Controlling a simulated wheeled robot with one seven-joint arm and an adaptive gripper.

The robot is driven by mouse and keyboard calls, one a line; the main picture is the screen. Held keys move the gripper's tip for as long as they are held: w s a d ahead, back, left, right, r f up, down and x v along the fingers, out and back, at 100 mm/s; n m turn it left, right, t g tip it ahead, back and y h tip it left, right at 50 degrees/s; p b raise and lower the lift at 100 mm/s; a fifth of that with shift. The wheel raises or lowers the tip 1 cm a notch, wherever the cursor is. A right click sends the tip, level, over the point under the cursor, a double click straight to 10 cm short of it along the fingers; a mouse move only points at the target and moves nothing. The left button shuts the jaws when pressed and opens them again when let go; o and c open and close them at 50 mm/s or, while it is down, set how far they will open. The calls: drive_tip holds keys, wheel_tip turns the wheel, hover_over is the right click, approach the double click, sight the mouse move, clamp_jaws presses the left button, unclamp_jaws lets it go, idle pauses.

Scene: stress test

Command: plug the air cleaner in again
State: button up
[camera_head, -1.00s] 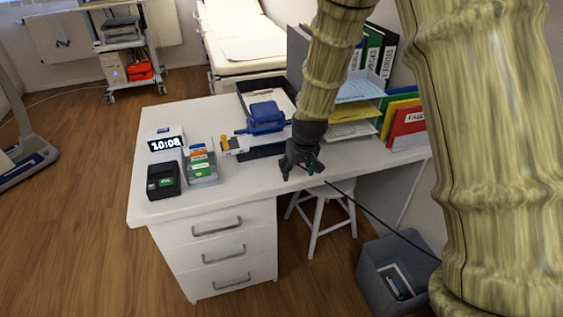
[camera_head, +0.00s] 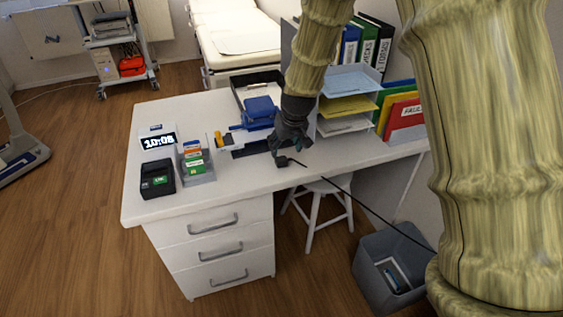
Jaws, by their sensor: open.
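A dark plug (camera_head: 284,161) lies on the white desk near its front edge. Its black cable (camera_head: 350,196) runs over the edge and down to the right, going out of sight behind my arm. My gripper (camera_head: 283,153) is dark, open and just above and behind the plug; I cannot tell whether the fingertips touch it. I cannot make out the air cleaner or a wall socket in this view.
The desk (camera_head: 235,183) holds a clock (camera_head: 159,141), a black box (camera_head: 157,180), a card holder (camera_head: 196,161), a blue punch-like thing (camera_head: 260,111) and paper trays (camera_head: 348,106). A stool (camera_head: 322,190) and grey bin (camera_head: 387,270) stand below. The desk's front middle is clear.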

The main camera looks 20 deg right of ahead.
sight(282, 158)
drive_tip(key=shift+x, duration=1.1)
drive_tip(key=shift+f, duration=0.1)
drive_tip(key=shift+p+x, duration=0.4)
drive_tip(key=shift+x, duration=2.15)
drive_tip(key=shift+s+a, duration=0.15)
drive_tip(key=c, duration=1)
